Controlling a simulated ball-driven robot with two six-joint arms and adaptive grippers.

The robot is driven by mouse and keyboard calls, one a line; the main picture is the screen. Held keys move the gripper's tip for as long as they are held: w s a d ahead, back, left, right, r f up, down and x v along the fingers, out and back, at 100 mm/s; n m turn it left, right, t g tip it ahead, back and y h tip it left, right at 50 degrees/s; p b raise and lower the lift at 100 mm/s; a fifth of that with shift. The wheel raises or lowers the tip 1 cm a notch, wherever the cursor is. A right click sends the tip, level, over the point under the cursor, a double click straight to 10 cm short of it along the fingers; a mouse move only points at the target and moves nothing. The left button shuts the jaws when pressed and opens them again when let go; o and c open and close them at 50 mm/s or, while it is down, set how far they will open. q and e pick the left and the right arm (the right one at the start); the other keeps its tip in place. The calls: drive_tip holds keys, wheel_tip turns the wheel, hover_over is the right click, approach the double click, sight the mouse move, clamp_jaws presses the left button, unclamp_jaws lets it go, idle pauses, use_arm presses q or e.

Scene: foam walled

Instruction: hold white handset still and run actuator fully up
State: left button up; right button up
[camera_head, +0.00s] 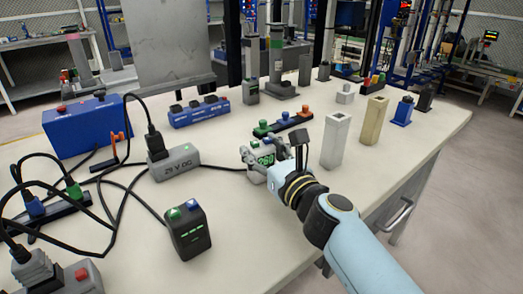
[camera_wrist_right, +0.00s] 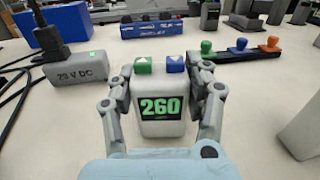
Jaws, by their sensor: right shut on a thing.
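The white handset (camera_head: 258,172) stands upright on the bench, with a green and a blue arrow button on top. Its green display reads 260 in the right wrist view (camera_wrist_right: 162,125). My right gripper (camera_wrist_right: 166,85) has one finger on each side of the handset and is shut on it. It also shows in the head view (camera_head: 263,156). Both buttons are uncovered. A grey column (camera_head: 275,62) stands at the back beside a large grey plate (camera_head: 168,42); I cannot tell which is the actuator. My left gripper is not in view.
A dark handset (camera_head: 188,235) stands in front. A strip with coloured knobs (camera_head: 283,124) lies behind. White (camera_head: 335,140) and beige (camera_head: 374,122) blocks stand right. The front centre bench is clear.

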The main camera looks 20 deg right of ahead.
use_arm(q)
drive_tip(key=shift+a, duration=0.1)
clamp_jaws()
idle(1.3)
